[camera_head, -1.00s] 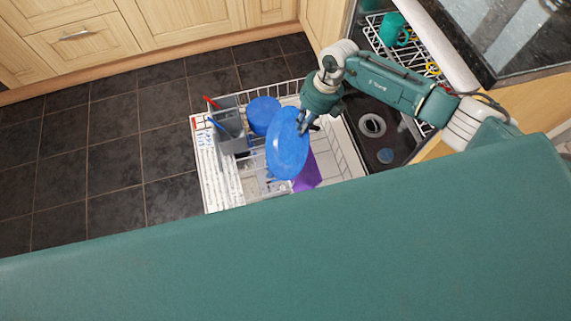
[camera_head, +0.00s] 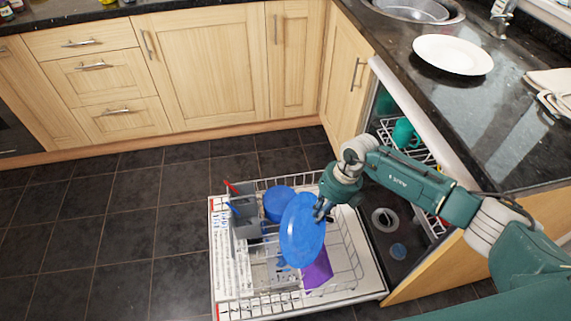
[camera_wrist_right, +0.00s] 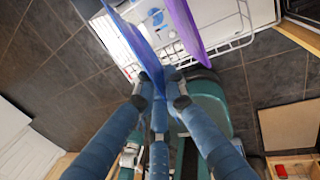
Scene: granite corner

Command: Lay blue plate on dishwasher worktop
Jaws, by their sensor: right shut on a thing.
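The blue plate (camera_head: 302,230) is tilted nearly on edge above the pulled-out lower rack in the head view. My right gripper (camera_head: 321,210) is shut on its right rim. In the right wrist view the plate (camera_wrist_right: 135,38) shows as a thin blue sheet running up from between the fingertips of the right gripper (camera_wrist_right: 160,95). The worktop (camera_head: 440,110) over the dishwasher is dark, polished stone at the right; a white plate (camera_head: 453,55) lies on it. My left gripper is not in view.
The lower rack (camera_head: 350,255) holds another blue dish (camera_head: 279,203), a purple item (camera_head: 318,270) and a grey cutlery basket (camera_head: 244,215). A teal mug (camera_head: 405,133) stands in the upper rack.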

